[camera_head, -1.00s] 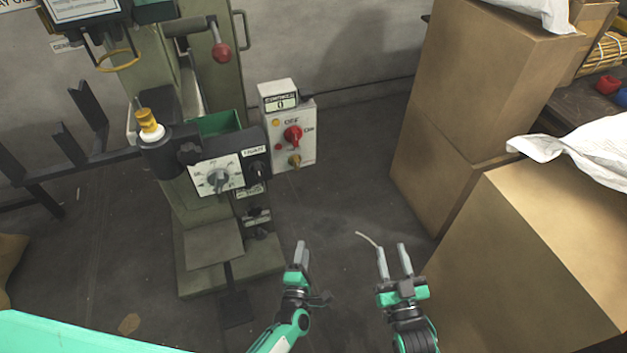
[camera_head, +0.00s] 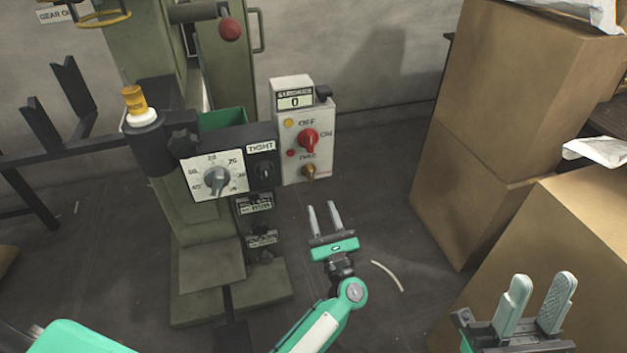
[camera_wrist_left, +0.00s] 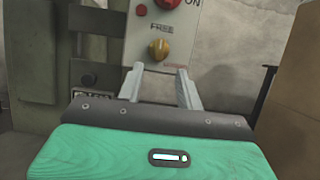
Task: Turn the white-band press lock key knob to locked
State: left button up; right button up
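The press (camera_head: 213,240) is olive green, with a white band (camera_head: 142,118) under an orange cap at its left. Its white control box (camera_head: 292,165) carries a brass lock key knob (camera_head: 309,172) low on the front. In the left wrist view the knob (camera_wrist_left: 159,49) sits under a label that appears to read FREE. My left gripper (camera_head: 323,205) is open and empty, below the knob and apart from it. In the left wrist view its fingertips (camera_wrist_left: 161,72) point toward the knob, just below it. My right gripper (camera_head: 545,285) is open and empty at the lower right.
Above the brass knob is a red switch (camera_head: 308,140) marked OFF and ON. A white dial (camera_head: 216,179) and a black TIGHT knob (camera_head: 263,171) are to the left. Cardboard boxes (camera_head: 480,150) fill the right side. Floor between press and boxes is mostly clear.

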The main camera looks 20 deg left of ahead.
aim_at(311, 177)
pick_arm(q)
jog(key=x, duration=0.9)
jog(key=shift+w+a+r, duration=0.15)
jog(key=shift+w+a, duration=0.05)
jog(key=shift+w, duration=0.05)
jog(key=shift+c, duration=0.5)
grip_shut()
